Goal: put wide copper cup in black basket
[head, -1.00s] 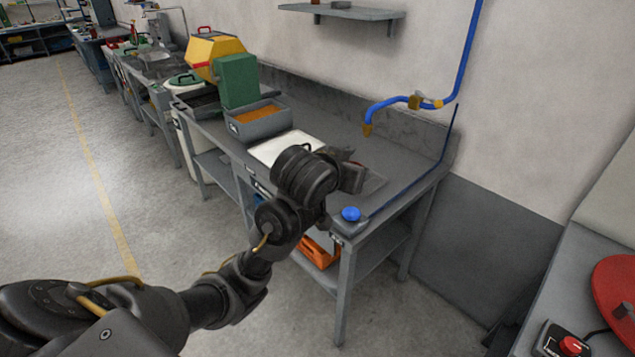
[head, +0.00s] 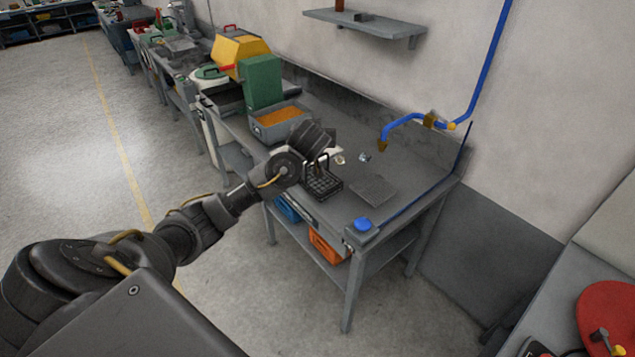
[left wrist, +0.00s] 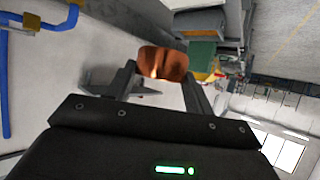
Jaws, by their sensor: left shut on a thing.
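My left gripper (left wrist: 160,70) is shut on the wide copper cup (left wrist: 163,60), which shows between its two fingers in the left wrist view. In the head view my left wrist (head: 312,138) is over the bench and hides the cup and most of the gripper. The black basket (head: 323,186), a wire basket with a handle, stands on the bench near its front edge, just below and right of my wrist. My right gripper is in neither view.
A grey tray with orange contents (head: 278,122) and a green block (head: 261,82) stand left of my wrist. Small shiny items (head: 365,157) lie behind the basket. A dark flat mat (head: 374,190) and a blue knob (head: 362,224) are to its right. A blue pipe (head: 405,120) hangs over the bench.

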